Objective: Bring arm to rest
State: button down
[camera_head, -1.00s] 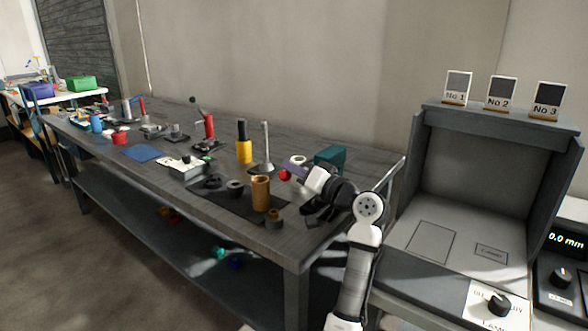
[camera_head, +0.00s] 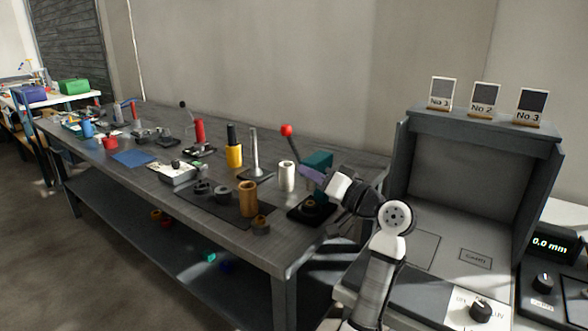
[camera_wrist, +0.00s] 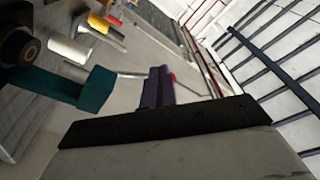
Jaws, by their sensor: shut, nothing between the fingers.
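My arm reaches in from the lower right in the head view, over the right end of the workbench (camera_head: 205,215). My gripper (camera_head: 306,171) has purple fingers, is shut and holds nothing. It is beside the teal head (camera_head: 318,159) of a small press with a black base (camera_head: 308,213). A red knob (camera_head: 287,130) on a thin lever stands above and left of the fingers. In the wrist view, the closed purple fingers (camera_wrist: 157,86) point up the picture. The teal head (camera_wrist: 92,88) is to their left, and a bit of red shows just behind them.
A white roll (camera_head: 286,176), a brown roll (camera_head: 248,198) and a yellow-and-black tool (camera_head: 233,147) stand left of the gripper. A grey booth (camera_head: 470,165) with numbered cards is on the right. Open space lies above the bench.

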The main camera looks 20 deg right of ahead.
jog(key=shift+s+d, duration=0.3)
jog(key=shift+s, duration=0.15)
